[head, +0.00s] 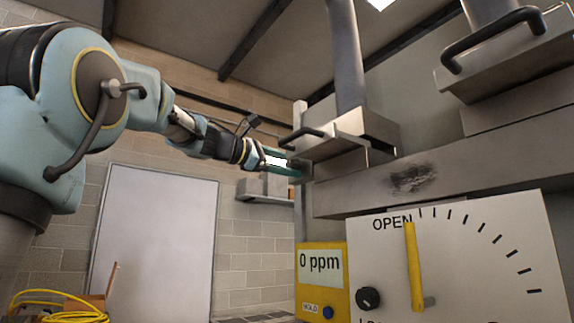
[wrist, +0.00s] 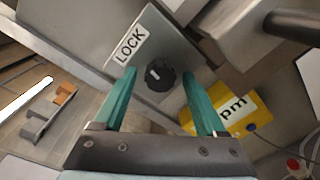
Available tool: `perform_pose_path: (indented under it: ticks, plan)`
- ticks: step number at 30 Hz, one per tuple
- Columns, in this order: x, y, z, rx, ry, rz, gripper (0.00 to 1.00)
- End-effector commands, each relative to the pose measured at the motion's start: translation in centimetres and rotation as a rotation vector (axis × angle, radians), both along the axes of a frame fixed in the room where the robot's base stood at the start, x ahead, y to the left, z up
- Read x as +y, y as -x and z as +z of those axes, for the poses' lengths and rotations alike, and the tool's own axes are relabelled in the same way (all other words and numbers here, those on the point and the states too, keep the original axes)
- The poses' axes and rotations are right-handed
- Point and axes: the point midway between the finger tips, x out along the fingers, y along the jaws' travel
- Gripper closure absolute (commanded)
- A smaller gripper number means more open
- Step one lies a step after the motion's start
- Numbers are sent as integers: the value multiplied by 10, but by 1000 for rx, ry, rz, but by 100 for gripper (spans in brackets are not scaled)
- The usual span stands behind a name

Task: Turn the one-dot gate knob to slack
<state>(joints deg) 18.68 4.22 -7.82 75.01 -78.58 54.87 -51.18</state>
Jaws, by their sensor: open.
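My gripper (head: 289,166) is raised beside a grey gate housing (head: 340,140) in the head view, its fingers pointing right. In the wrist view my gripper (wrist: 160,75) is open, with teal fingers apart. A round black knob (wrist: 160,77) on a grey plate shows between the fingertips; I cannot tell whether they touch it. Its short white mark lies toward the upper left, on the side of a label reading LOCK (wrist: 131,45). No dot marking and no slack label are legible. The head view does not clearly show this knob.
A yellow box reading 0 ppm (head: 322,280) stands below my gripper. Right of it, a white panel (head: 470,270) carries a yellow lever (head: 414,270) near OPEN and another black knob (head: 369,298). A dark handle (head: 302,134) projects above my gripper. A grey beam (head: 450,180) runs right.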

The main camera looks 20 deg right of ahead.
Motion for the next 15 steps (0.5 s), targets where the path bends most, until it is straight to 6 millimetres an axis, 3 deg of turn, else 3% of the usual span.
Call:
perform_pose_path:
  ticks: [8,15]
  plan:
    - [7,1,0,-2,1,2,27]
    - [48,8,-1,-3,1,4,27]
